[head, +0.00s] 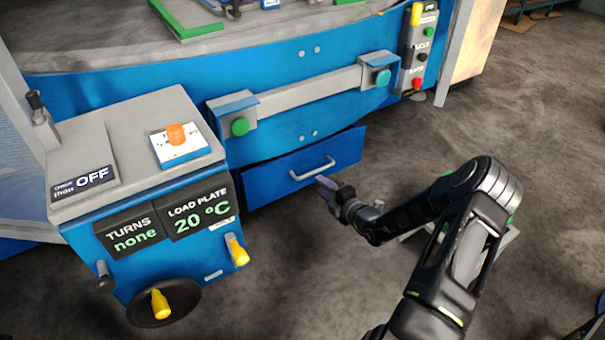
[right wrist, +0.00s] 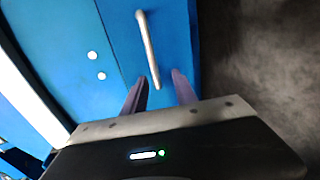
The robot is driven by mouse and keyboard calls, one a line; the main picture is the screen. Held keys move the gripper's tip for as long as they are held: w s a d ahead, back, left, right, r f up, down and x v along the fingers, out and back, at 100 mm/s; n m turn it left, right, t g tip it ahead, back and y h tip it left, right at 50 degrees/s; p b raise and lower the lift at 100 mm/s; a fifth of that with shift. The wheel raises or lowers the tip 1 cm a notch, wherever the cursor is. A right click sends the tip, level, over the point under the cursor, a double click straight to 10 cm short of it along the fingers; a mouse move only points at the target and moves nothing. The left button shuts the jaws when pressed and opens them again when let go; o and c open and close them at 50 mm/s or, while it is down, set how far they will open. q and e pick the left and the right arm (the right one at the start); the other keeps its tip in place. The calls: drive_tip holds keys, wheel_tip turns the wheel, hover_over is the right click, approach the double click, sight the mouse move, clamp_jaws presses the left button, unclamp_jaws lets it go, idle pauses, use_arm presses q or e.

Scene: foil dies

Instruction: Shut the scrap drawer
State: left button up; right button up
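The scrap drawer (head: 275,177) is the blue front low on the blue machine in the head view. A dark gap shows along its top, and its front stands slightly out from the machine. Its pale bar handle (head: 312,169) also shows in the right wrist view (right wrist: 147,45). My right gripper (head: 323,183) is just in front of the handle's right part. In the right wrist view its two fingers (right wrist: 159,84) are apart, with the handle's near end between or just beyond them. I cannot tell whether they touch it. My left gripper is not in view.
A grey and blue control box (head: 130,150) with yellow handles stands left of the drawer. A grey rail (head: 308,92) with green buttons runs above it. A switch panel (head: 420,50) is at the upper right. The dark floor (head: 540,130) at right is largely clear.

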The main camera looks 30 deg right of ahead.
sight(311, 174)
drive_tip(key=shift+d+r, duration=0.35)
drive_tip(key=shift+r, duration=0.05)
drive_tip(key=shift+w, duration=0.1)
drive_tip(key=b+x, duration=0.2)
drive_tip(key=x, duration=0.5)
drive_tip(key=shift+w, duration=0.4)
drive_tip(key=shift+c, duration=0.4)
clamp_jaws()
idle(0.6)
